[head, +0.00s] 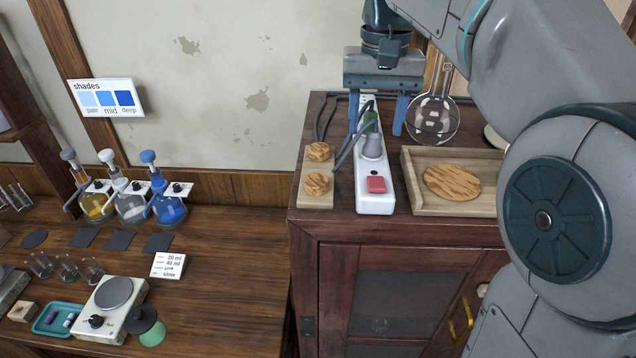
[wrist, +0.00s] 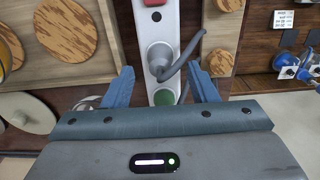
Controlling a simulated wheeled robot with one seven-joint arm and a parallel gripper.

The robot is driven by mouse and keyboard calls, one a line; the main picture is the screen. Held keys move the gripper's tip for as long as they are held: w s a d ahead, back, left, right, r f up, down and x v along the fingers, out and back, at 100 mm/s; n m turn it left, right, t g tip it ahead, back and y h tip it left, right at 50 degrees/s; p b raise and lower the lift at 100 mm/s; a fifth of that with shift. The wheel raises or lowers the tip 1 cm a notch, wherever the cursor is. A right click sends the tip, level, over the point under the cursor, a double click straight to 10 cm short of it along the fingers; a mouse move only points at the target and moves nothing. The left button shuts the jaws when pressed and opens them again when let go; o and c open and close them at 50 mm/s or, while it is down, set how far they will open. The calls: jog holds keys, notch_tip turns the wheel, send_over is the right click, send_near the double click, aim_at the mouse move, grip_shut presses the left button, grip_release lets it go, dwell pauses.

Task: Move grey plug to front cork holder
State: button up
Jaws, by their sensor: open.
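The grey plug (head: 372,147) stands in the white power strip (head: 376,204), its grey cable bending left; the wrist view shows the plug (wrist: 160,60) too. A green plug (head: 370,119) sits behind it, partly hidden. Two cork discs lie on a small wooden board left of the strip: the front cork holder (head: 317,185) and the rear cork (head: 319,152). Both look empty. My gripper (head: 377,115) is open and empty above the strip's rear part. In the wrist view its fingers (wrist: 161,87) straddle the strip, apart from the grey plug.
A red switch (head: 376,184) is at the strip's front end. A wooden tray (head: 460,209) with a large cork mat (head: 452,182) lies right of the strip. A round glass flask (head: 432,118) stands behind the tray. Cables run behind the corks. A lower bench with flasks is left.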

aim_at(375, 132)
jog(key=shift+f+b, duration=0.8)
jog(key=shift+f, duration=0.9)
jog(key=shift+p, duration=0.4)
grip_shut()
jog(key=shift+r+p, duration=1)
jog(key=shift+r, duration=2)
